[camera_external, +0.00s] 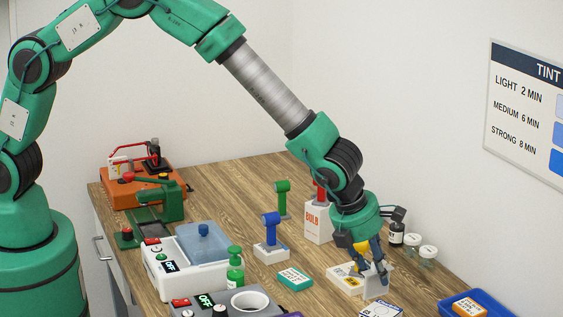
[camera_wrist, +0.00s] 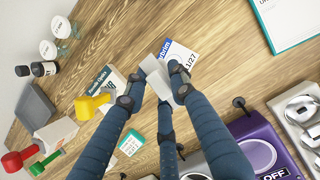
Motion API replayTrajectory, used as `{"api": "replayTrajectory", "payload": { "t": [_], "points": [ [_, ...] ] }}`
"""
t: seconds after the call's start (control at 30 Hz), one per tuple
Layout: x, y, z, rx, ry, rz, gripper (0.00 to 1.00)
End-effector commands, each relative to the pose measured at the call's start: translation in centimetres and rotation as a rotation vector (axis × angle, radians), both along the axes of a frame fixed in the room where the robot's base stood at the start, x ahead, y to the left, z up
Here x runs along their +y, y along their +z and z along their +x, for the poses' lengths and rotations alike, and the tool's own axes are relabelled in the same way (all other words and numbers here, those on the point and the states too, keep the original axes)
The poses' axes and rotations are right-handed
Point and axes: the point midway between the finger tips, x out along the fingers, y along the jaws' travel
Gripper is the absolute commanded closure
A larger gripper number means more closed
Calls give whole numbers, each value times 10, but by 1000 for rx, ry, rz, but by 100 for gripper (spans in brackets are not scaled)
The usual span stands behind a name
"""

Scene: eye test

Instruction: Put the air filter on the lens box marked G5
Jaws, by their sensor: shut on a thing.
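My gripper (camera_external: 374,277) is low over the right part of the table, shut on a small white block (camera_wrist: 156,76). Its edge also shows between the fingers in the external view (camera_external: 377,285). I cannot tell for certain whether this is the air filter. A white labelled box (camera_external: 343,281) lies beside the fingers; its label shows in the wrist view (camera_wrist: 106,84), partly hidden. A teal labelled box (camera_external: 295,278) lies to its left. An orange labelled box (camera_external: 468,306) sits in a blue tray (camera_external: 447,304). I cannot read G5 on any box.
A tall BULB box (camera_external: 317,226) and jars (camera_external: 428,252) stand behind. A device with a white ring (camera_external: 249,301) is at front left. Bare wood shows between these things.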

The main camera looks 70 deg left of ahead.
Motion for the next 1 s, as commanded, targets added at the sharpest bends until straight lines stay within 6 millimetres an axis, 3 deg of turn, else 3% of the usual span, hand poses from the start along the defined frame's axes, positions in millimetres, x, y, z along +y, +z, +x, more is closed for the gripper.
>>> {"api": "replayTrajectory", "payload": {
  "t": [0.2,0.57,1.0],
  "points": [
    [-8,-1,15,-1,0,-1,100],
    [-9,-2,16,-1,0,-1,100],
    [-8,-37,16,0,-1,-1,100]
  ]
}}
